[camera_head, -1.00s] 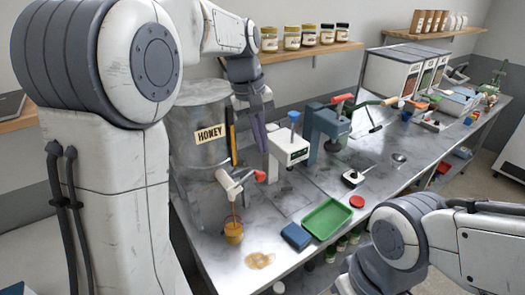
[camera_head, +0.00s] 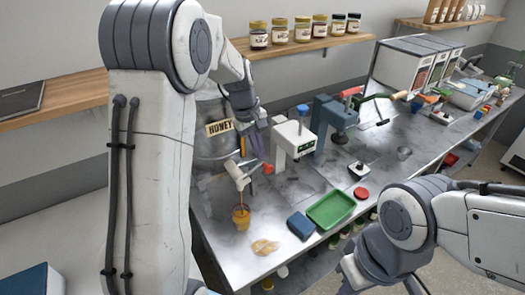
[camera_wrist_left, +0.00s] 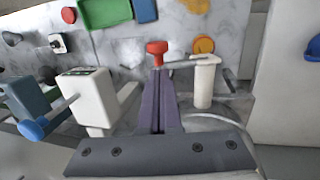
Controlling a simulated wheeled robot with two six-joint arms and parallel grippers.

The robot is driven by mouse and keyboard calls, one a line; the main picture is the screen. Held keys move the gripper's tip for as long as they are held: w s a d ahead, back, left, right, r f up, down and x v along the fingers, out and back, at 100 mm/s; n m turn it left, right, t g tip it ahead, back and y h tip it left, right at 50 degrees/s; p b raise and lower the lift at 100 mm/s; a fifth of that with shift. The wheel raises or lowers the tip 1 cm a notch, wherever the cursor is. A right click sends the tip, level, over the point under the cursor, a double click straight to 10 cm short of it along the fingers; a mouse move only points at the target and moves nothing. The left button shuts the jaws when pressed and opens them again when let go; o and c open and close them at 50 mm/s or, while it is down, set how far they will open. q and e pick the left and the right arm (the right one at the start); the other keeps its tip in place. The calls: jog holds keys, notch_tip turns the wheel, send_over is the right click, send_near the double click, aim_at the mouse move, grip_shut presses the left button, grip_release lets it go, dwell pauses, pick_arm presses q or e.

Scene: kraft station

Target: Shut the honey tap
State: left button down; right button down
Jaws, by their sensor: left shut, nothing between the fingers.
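The honey tank (camera_head: 213,146) stands behind my left arm, which hides part of it. Its white tap (camera_head: 237,174) juts out in front, and a lever with a red knob (camera_head: 267,169) points to the right. An orange honey strand (camera_head: 241,197) hangs between the tap and a honey-filled jar (camera_head: 241,218) below. My left gripper (camera_head: 258,160) is shut and empty, its purple fingers close to the knob. In the left wrist view the red knob (camera_wrist_left: 157,48) shows just beyond the fingertips, with the tap (camera_wrist_left: 203,82) to the right; I cannot tell whether they touch. My right gripper is out of view.
A white device (camera_head: 292,139) stands close to the right of my left gripper.

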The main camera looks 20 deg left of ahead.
pick_arm(q)
jog(key=shift+s+d+f, duration=0.3)
jog(key=shift+d+f, duration=0.25)
jog(key=shift+f, duration=0.1)
jog(key=shift+w+f, duration=0.1)
jog(key=shift+f, duration=0.2)
jog(key=f, duration=0.1)
jog(key=w+d+f+b, duration=0.1)
jog(key=shift+w+d+f, duration=0.15)
jog(key=shift+w+f, duration=0.15)
